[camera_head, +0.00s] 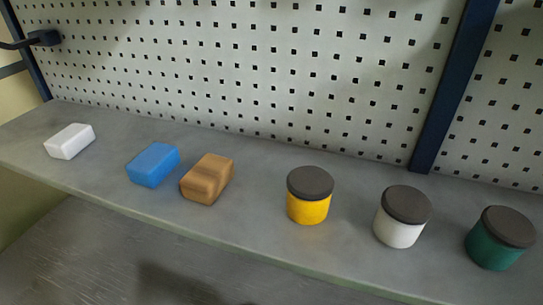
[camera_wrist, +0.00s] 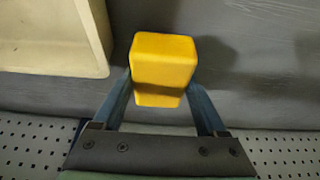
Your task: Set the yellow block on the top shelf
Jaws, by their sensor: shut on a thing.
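In the wrist view the yellow block (camera_wrist: 163,62) is between the two blue fingers of my gripper (camera_wrist: 160,92), which is shut on it. A dark shadow lies on the grey surface to the right of the block. In the head view a grey shelf (camera_head: 255,225) runs in front of a perforated panel. Neither my gripper nor the yellow block shows in the head view.
On the shelf stand a white block (camera_head: 69,141), a blue block (camera_head: 153,165), a wooden block (camera_head: 207,179), and yellow (camera_head: 308,207), white (camera_head: 397,231) and green (camera_head: 492,249) jars with dark lids. Gaps separate most of them. A cream tray (camera_wrist: 100,40) lies left of the block in the wrist view.

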